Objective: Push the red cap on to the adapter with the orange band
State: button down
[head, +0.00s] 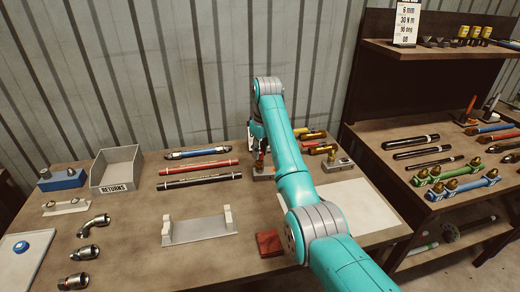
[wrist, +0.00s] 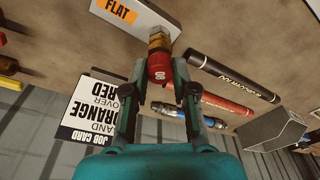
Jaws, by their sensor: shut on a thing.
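A red cap (wrist: 160,72) sits between the fingers of my gripper (wrist: 158,78) in the wrist view. The gripper is shut on it. Directly beyond the cap is a brass adapter (wrist: 159,40) at a pale block (wrist: 136,12) with an orange FLAT label. Cap and adapter look in line and touching or nearly so; I cannot tell how far the cap is on. A band on the adapter is too small to make out surely.
A job card (wrist: 88,108) reads orange and red. A red hose (head: 199,168), a black hose (head: 200,180) and a blue hose (head: 198,153) lie left of the gripper. A returns bin (head: 116,170) stands farther left.

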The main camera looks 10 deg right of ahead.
jog(key=shift+f, duration=0.6)
jog(key=c, duration=0.8)
grip_release()
jog(key=shift+c, duration=0.2)
